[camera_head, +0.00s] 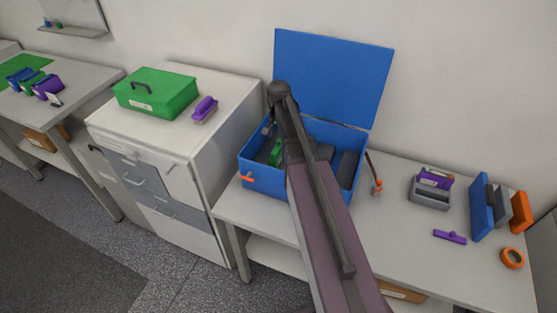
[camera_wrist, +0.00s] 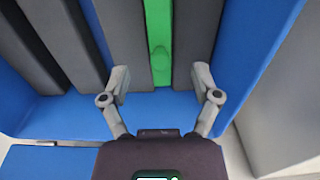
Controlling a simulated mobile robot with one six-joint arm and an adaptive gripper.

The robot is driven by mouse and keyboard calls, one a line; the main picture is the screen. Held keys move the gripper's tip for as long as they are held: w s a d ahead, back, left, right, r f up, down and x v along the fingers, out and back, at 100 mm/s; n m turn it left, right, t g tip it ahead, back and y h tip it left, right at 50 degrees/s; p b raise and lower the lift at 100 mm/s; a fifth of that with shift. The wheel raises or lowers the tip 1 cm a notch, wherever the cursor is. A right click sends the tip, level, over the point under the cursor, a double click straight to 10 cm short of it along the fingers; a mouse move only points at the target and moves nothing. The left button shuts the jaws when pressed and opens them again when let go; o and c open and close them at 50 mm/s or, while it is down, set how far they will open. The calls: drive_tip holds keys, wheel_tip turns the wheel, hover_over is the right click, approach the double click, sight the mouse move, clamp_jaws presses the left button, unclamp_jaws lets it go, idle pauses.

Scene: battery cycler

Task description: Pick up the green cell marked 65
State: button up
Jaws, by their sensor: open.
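A narrow green cell (camera_wrist: 158,40) stands between dark grey slabs in the blue box in the wrist view. A green piece also shows inside the open blue box (camera_head: 262,182) in the head view (camera_head: 275,152); I cannot tell if it is the same one. No number 65 is readable. My gripper (camera_wrist: 161,82) is open, with one finger on each side of the green cell's near end in the picture. I cannot tell whether the fingers touch anything.
The blue box's lid (camera_head: 333,75) stands open behind it. A green case (camera_head: 155,95) sits on the cabinet.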

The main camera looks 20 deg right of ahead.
sight(279, 145)
drive_tip(key=shift+f+b, duration=0.65)
drive_tip(key=shift+f, duration=0.25)
drive_tip(key=shift+f, duration=0.15)
drive_tip(key=shift+f+b, duration=2.45)
drive_tip(key=shift+b, duration=0.15)
clamp_jaws()
